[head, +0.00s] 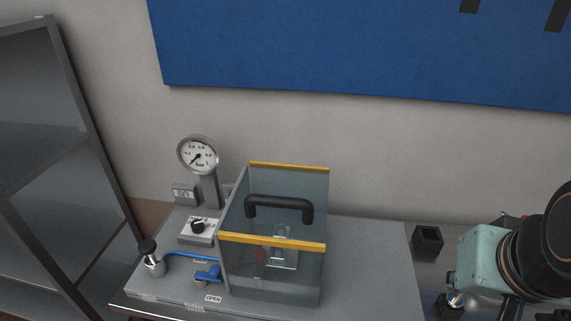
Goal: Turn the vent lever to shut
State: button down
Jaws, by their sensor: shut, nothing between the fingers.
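The vent lever (208,273) is a small blue handle on the grey base plate, in front of the clear chamber's left side. An OPEN label (213,298) lies just in front of the lever. Another small label behind it is too small to read. The lever's exact angle is hard to tell. My teal and black arm shows at the right edge, well apart from the lever. I cannot make out my gripper in this view.
The clear chamber (275,279) has yellow edges and a black handle (279,206). A pressure gauge (197,154) and a switch box (198,229) stand behind the lever. A black square holder (428,241) stands right of the plate. A dark shelf (50,170) rises at left.

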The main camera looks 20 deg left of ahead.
aim_at(214, 275)
jog(key=l+u, duration=0.1)
jog(key=u, duration=1.15)
jog(key=j+u, duration=0.1)
jog(key=u, duration=0.55)
jog(key=i+l, duration=0.05)
